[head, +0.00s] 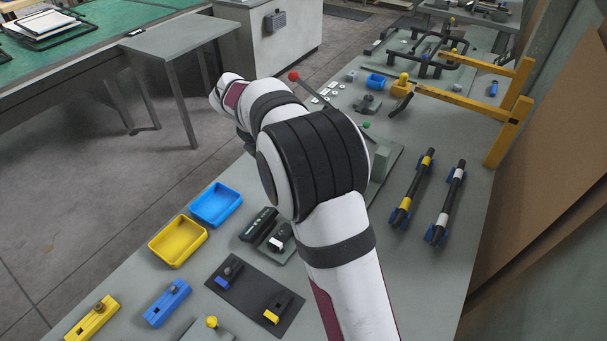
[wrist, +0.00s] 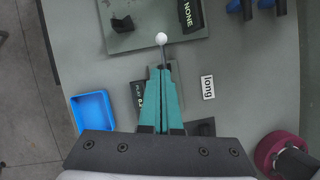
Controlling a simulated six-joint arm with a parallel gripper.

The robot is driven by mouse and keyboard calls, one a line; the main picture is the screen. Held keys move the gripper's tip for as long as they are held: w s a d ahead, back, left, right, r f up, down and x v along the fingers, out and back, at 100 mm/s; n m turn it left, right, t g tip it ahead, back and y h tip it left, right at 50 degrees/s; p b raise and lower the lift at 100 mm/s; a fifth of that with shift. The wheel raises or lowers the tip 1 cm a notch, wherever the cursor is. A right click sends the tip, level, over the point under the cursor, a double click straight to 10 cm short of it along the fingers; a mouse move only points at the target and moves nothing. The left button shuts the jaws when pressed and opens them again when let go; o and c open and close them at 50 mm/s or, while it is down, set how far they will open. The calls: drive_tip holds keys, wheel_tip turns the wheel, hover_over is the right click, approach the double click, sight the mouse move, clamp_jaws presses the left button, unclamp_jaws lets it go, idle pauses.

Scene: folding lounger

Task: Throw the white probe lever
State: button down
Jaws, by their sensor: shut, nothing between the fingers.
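In the wrist view, the white probe lever (wrist: 161,39) shows as a round white knob on a thin dark stem. The stem runs down the picture towards my fingertips. My gripper (wrist: 160,69) has its teal fingers closed together with nothing between them. The knob lies just beyond the fingertips; I cannot tell how far apart in depth they are. The lever's lower part is hidden by the fingers. In the head view, my arm hides the gripper, and I cannot make out the white knob.
A red-knobbed lever (head: 293,76) and a green-knobbed lever (head: 365,125) stand close to my arm. A blue tray (head: 216,204) and a yellow tray (head: 178,242) sit at the bench's left edge. A "NONE" label (wrist: 187,15) and a "long" label (wrist: 208,87) flank the lever's right side.

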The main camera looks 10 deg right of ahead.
drive_tip(key=d+x, duration=0.1)
drive_tip(key=x, duration=0.8)
drive_tip(key=shift+w+d, duration=0.3)
drive_tip(key=shift+w, duration=0.15)
drive_tip(key=shift+w+d+f, duration=0.7)
drive_tip(key=shift+f, duration=0.05)
drive_tip(key=shift+r, duration=0.1)
